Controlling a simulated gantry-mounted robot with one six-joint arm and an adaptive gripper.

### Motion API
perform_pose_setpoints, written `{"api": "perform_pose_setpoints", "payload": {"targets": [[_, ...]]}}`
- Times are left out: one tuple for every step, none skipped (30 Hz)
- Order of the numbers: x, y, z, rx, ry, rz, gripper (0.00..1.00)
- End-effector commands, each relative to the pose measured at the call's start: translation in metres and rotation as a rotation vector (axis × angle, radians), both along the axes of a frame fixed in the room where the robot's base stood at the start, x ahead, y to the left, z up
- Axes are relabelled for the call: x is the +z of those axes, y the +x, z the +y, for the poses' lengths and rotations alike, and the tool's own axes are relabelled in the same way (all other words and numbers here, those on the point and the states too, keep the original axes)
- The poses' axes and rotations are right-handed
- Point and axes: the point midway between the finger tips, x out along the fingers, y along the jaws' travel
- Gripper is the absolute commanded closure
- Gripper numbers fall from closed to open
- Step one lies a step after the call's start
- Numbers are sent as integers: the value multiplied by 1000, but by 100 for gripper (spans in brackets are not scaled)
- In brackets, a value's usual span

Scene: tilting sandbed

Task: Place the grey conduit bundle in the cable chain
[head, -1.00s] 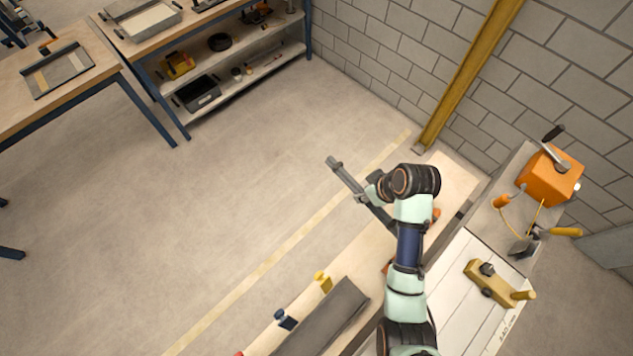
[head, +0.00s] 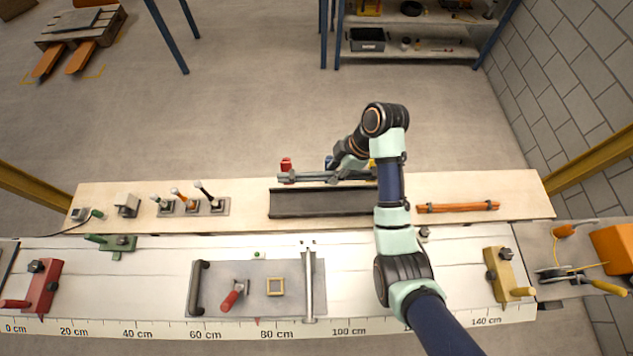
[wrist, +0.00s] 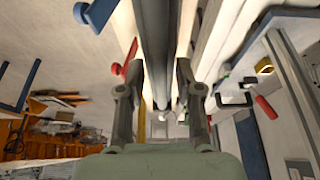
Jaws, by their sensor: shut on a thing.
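The grey conduit bundle (head: 305,177) is a slim grey rod, level and running left to right. It also shows in the wrist view (wrist: 154,45), lengthwise between the two fingers. My gripper (head: 338,176) is shut on the bundle; its fingers (wrist: 156,88) are on both sides of it. I take the long dark channel (head: 318,203) on the wooden bench strip to be the cable chain. In the head view the bundle lies just behind the channel and roughly parallel to it. The gap in height is hard to tell. My arm hides the channel's right end.
Red (head: 286,163) and blue (head: 328,161) holders stand behind the channel. An orange bundle (head: 458,207) lies to the right. Small levers (head: 190,205) stand to the left. A grey plate (head: 225,290) with a red-handled clamp (head: 232,297) is in front.

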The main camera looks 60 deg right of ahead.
Motion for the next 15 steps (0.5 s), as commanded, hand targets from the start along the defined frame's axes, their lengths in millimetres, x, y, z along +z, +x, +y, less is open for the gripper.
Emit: {"api": "perform_pose_setpoints", "payload": {"targets": [[-1,0,0,0,-1,0,100],[-3,0,0,0,-1,0,100],[-7,0,0,0,-1,0,100],[-11,0,0,0,-1,0,100],[-17,0,0,0,-1,0,100],[-25,0,0,-1,0,0,100],[-33,0,0,-1,0,0,100],[-42,0,0,-1,0,0,100],[-54,0,0,-1,0,0,100],[-63,0,0,-1,0,0,100],[-72,0,0,-1,0,0,100],[-84,0,0,-1,0,0,100],[-93,0,0,-1,0,0,100],[-102,0,0,-1,0,0,100],[-114,0,0,-1,0,0,100]]}}
